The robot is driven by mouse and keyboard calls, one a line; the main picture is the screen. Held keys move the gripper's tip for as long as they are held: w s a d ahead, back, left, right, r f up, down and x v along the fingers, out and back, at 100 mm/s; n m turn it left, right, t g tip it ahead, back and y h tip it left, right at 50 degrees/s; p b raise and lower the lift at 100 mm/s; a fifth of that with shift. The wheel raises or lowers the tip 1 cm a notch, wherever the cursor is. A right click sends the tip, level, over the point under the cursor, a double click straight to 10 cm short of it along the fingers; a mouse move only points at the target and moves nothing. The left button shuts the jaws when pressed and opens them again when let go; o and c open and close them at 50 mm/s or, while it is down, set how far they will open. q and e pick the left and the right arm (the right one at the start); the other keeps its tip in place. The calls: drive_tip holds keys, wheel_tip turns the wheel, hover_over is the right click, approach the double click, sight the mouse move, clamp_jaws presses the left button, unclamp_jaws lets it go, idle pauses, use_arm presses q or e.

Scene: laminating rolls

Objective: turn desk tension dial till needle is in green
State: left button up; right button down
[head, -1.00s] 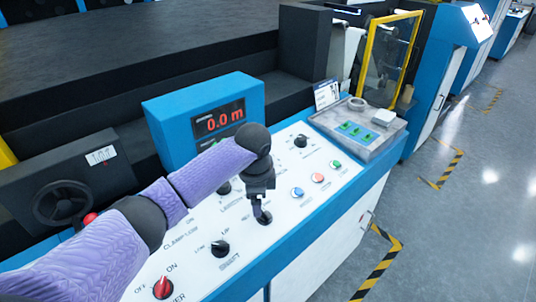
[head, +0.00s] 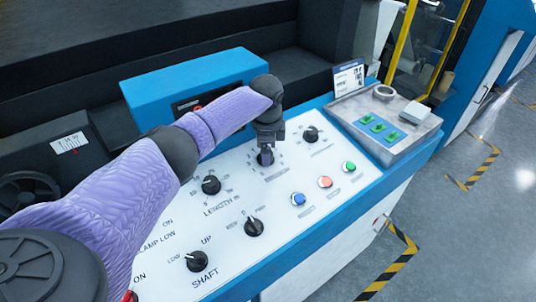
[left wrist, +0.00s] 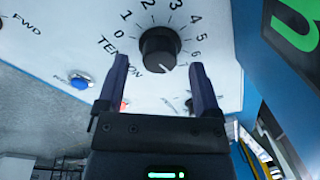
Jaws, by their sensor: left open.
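The tension dial (left wrist: 160,48) is a black round knob with a white pointer mark, ringed by printed numbers, in the left wrist view. My left gripper (left wrist: 159,66) is open, with one finger on each side of the dial's near edge; I cannot tell whether they touch it. In the head view my left gripper (head: 266,156) points down at the white panel, and it covers the tension dial. The display box (head: 185,85) behind has its screen mostly hidden by my arm; green shows on a dark screen (left wrist: 293,22) in the wrist view. No needle can be made out. My right gripper is out of view.
The white panel (head: 235,260) carries the length knob (head: 211,185), a rev/fwd knob (head: 254,227), the shaft knob (head: 197,261) and another knob (head: 311,134). Blue (head: 298,199), red (head: 325,182) and green (head: 348,167) buttons sit right. A grey tray (head: 405,142) stands beyond them.

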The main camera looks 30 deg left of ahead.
use_arm(q)
drive_tip(key=shift+f, duration=0.85)
drive_tip(key=shift+c, duration=0.3)
clamp_jaws()
drive_tip(key=shift+r+n+p, duration=0.25)
drive_tip(key=shift+n+p, duration=1.05)
drive_tip(key=n+p, duration=0.2)
drive_tip(key=n, duration=0.1)
drive_tip(key=shift+f+n, duration=0.1)
drive_tip(key=shift+n, duration=0.3)
drive_tip(key=n+y+p, duration=0.1)
drive_tip(key=n+p, duration=0.1)
drive_tip(key=n, duration=0.1)
drive_tip(key=shift+n+t, duration=0.3)
drive_tip(key=shift+f+n+p, duration=0.1)
drive_tip(key=shift+n+p, duration=0.25)
drive_tip(key=shift+n, duration=1.85)
